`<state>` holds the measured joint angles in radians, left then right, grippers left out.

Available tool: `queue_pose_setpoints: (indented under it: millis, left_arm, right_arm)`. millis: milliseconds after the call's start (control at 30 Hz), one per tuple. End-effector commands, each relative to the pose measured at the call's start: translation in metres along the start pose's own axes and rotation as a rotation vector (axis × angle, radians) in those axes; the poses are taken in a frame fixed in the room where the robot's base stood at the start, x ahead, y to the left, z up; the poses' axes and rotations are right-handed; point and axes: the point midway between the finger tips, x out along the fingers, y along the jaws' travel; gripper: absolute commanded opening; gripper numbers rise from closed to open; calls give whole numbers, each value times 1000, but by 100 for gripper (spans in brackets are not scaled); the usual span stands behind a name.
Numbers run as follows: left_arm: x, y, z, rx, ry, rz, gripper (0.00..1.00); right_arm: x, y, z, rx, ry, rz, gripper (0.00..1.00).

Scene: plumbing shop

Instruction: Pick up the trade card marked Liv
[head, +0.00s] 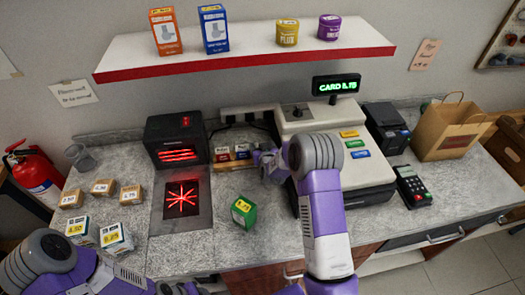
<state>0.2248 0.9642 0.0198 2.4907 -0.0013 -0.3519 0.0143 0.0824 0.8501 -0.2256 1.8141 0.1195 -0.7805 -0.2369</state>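A small holder (232,162) on the counter bears upright cards with coloured tops, among them a red-topped card (221,154) and a blue-topped card (242,151). The print is too small for me to tell which one is marked Liv. My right gripper (262,158) is at the right end of this row, and its wrist hides what lies behind it. I cannot tell whether its fingers are open, or whether they touch a card. My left gripper (178,289) is at the bottom edge, partly cut off, below the counter front and far from the cards.
The cash register (345,150) stands right of the cards. A black scanner (177,140) and its glowing plate (181,200) are to the left. A green box (244,212) lies in front. Several small boxes (103,187) sit at left. A shelf (245,55) hangs above.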

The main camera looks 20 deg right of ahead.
Motion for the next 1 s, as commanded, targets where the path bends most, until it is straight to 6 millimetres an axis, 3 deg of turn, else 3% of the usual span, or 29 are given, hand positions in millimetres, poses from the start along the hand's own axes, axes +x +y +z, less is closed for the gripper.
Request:
queue_pose_setpoints:
  millis: [200, 500, 767, 1000]
  left_arm:
    - [-2, 1, 0, 0, 0, 0, 43]
    - [-2, 1, 0, 0, 0, 0, 43]
    - [-2, 1, 0, 0, 0, 0, 43]
    - [-2, 1, 0, 0, 0, 0, 43]
  right_arm:
    - [23, 1, 1, 1, -1, 1, 70]
    - [27, 1, 0, 1, -1, 1, 70]
    - [27, 1, 0, 1, -1, 1, 33]
    - [26, 1, 0, 1, 0, 1, 32]
